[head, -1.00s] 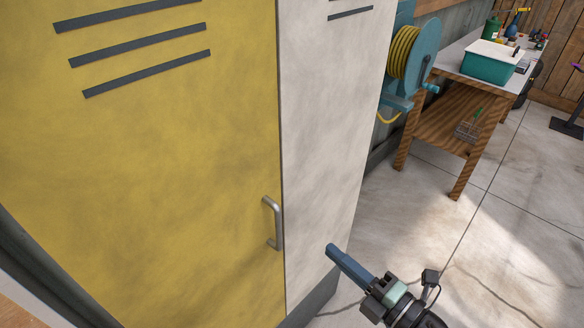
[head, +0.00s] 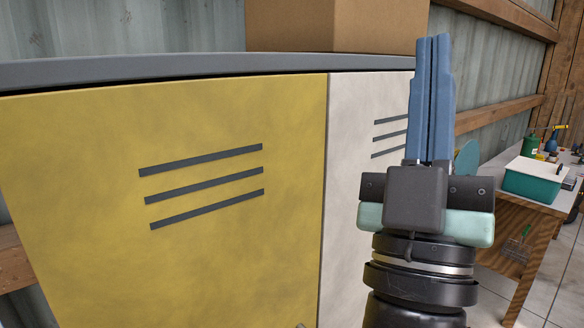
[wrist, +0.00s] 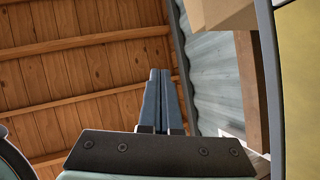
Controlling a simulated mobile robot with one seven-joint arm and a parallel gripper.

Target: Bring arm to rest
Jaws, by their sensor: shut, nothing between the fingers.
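My gripper (head: 433,45) points straight up in the head view, in front of the white locker door. Its two blue fingers are closed together with nothing between them. In the wrist view the shut fingers (wrist: 158,75) point toward the wooden ceiling. My gripper stands apart from other things as far as I can see, and it hides part of the white door's slots and the locker's right side.
A locker with a yellow door (head: 200,230) and a white door (head: 352,150) stands close in front. A cardboard box (head: 335,25) sits on top. At right is a wooden table (head: 510,235) with a teal bin (head: 533,182). The wooden ceiling (wrist: 70,70) is overhead.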

